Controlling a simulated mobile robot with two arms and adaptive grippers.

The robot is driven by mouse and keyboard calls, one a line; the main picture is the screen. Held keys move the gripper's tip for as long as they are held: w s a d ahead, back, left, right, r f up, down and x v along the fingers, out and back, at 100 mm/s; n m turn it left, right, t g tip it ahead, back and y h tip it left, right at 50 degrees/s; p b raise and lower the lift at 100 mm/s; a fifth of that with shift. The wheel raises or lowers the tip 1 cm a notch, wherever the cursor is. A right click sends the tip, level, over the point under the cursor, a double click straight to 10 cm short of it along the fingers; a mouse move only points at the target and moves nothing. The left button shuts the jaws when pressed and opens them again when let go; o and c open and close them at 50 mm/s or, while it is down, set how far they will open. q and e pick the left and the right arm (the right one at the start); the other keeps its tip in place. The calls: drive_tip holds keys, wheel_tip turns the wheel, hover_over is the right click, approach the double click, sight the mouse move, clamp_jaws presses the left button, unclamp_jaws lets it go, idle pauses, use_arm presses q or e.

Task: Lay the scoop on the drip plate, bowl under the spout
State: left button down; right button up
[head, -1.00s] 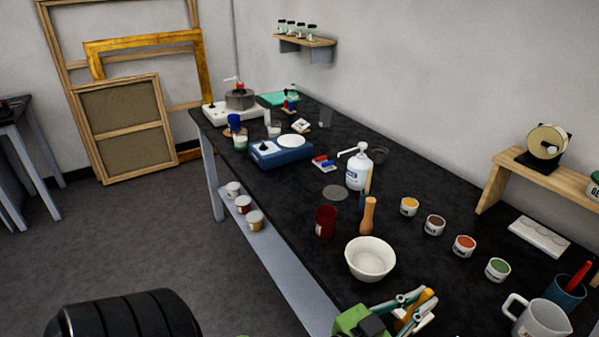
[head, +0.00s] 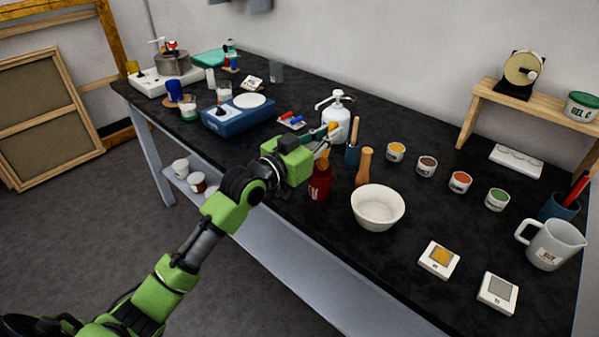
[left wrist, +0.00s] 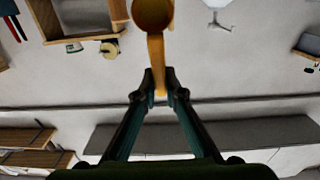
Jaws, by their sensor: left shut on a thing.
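My left gripper (head: 328,142) is shut on the orange-yellow scoop (head: 322,160), held above the table just in front of the white pump bottle (head: 336,118). In the left wrist view the scoop (left wrist: 157,55) is gripped by its handle, its round bowl pointing away from the fingers. The bottle's spout (head: 322,104) points left. The drip plate is hidden behind my left gripper and arm in the head view. My right gripper is not in view.
A dark red cup (head: 320,184) stands right below my gripper. A wooden-handled tool (head: 363,166), a blue holder (head: 352,154) and a white bowl (head: 378,207) stand to its right. A blue scale (head: 238,117) is to the left.

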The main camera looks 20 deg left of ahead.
sight(319, 167)
use_arm(q)
drive_tip(key=shift+w+a+r, duration=0.15)
drive_tip(key=shift+a+r, duration=0.15)
drive_tip(key=shift+d, duration=0.1)
wheel_tip(319, 167, down, 5)
drive_tip(key=shift+f, duration=0.15)
wheel_tip(319, 167, down, 4)
drive_tip(key=shift+r, duration=0.25)
drive_tip(key=shift+f, duration=0.45)
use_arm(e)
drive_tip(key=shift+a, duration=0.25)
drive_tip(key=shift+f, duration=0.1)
use_arm(q)
drive_tip(key=c, duration=2.2)
unclamp_jaws()
drive_tip(key=shift+o, duration=0.5)
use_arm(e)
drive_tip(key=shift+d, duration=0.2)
